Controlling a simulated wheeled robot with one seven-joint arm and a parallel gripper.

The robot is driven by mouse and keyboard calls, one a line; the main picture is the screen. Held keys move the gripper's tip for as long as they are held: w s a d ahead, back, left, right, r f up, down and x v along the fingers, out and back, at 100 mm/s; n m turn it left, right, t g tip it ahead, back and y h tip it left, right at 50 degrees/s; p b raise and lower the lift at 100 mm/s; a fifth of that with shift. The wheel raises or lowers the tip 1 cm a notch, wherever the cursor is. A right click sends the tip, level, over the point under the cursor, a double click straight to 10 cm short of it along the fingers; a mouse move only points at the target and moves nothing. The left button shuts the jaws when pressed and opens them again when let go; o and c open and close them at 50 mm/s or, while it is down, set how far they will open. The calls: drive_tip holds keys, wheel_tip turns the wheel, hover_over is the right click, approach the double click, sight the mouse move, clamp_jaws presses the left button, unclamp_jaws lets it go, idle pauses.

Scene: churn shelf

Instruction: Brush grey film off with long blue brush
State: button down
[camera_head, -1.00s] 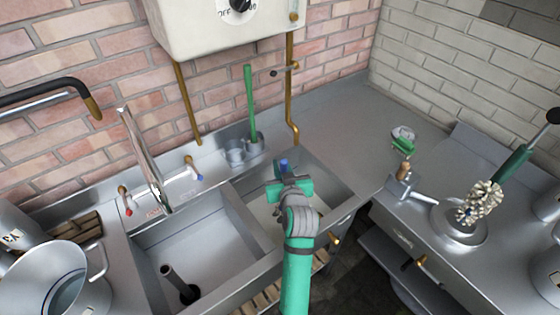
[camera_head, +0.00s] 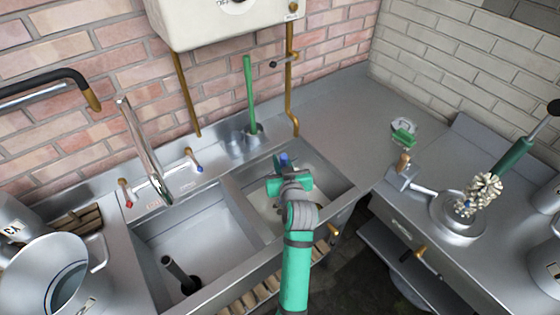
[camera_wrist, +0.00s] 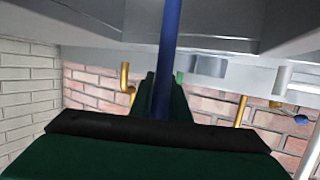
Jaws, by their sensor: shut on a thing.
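My gripper (camera_head: 288,176) is over the right sink basin (camera_head: 332,172), shut on a blue handle (camera_head: 284,160), which I take to be the long blue brush. In the wrist view the blue handle (camera_wrist: 168,60) stands between the dark green fingers and runs up out of the picture. The brush head is out of sight in both views. Part of a pale surface shows inside the right basin, mostly hidden by my gripper and arm. I cannot make out the grey film for certain.
The left basin (camera_head: 195,240) holds a dark upright pipe. A tap (camera_head: 140,150) rises behind it. A green-handled brush (camera_head: 250,95) stands in a holder at the back. A white-bristled brush (camera_head: 480,195) and a green-topped item (camera_head: 404,130) are on the right counter. A metal can (camera_head: 60,275) stands left.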

drive_tip(key=shift+f, duration=0.65)
idle(0.4)
